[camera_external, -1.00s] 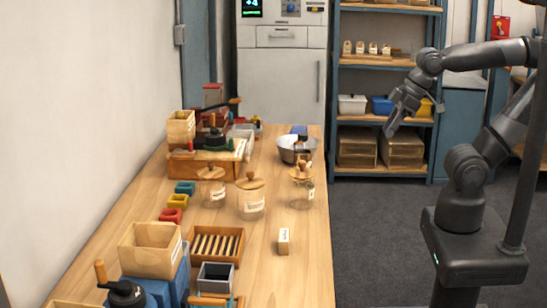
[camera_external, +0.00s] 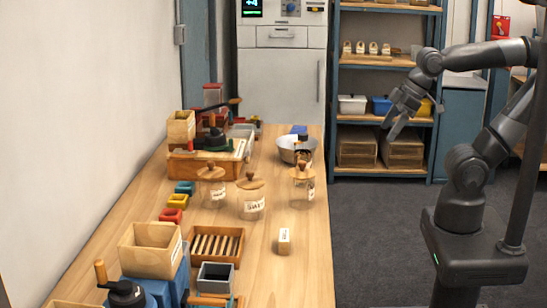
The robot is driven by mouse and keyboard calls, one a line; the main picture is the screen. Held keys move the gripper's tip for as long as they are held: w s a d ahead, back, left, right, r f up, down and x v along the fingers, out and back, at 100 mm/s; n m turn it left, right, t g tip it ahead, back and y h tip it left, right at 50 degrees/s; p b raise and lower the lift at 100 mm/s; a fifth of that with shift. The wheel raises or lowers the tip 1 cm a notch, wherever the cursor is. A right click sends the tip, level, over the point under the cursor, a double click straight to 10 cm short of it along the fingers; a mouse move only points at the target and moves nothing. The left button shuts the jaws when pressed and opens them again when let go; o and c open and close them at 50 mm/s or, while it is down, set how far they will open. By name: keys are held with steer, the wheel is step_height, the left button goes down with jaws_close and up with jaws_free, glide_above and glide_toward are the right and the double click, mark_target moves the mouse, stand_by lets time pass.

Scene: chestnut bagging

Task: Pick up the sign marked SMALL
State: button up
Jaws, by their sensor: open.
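A small wooden block sign with a white face (camera_external: 284,240) stands alone on the right part of the workbench, near its right edge. Its lettering is too small to read, so I cannot tell whether it is the one marked SMALL. Several similar pale signs (camera_external: 360,48) stand in a row on the back shelf, also unreadable. My gripper (camera_external: 391,130) is open and empty, in the air to the right of the bench and well apart from the signs. Its fingers point down and to the left.
Glass jars with wooden lids (camera_external: 251,203) stand mid-bench, with a metal bowl (camera_external: 288,150) behind. A slotted wooden tray (camera_external: 238,252) and a grey box (camera_external: 215,278) lie left of the block sign. The bench around that sign is clear. The blue shelf rack (camera_external: 433,150) stands behind.

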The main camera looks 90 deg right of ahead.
steer(key=shift+w, duration=0.1)
steer(key=g, duration=0.1)
glide_above(285, 235)
steer(key=s, duration=0.3)
step_height(285, 235, down, 13)
steer(key=x, duration=1)
steer(key=shift+s+d+f, duration=0.1)
steer(key=shift+s, duration=0.25)
steer(key=c, duration=1)
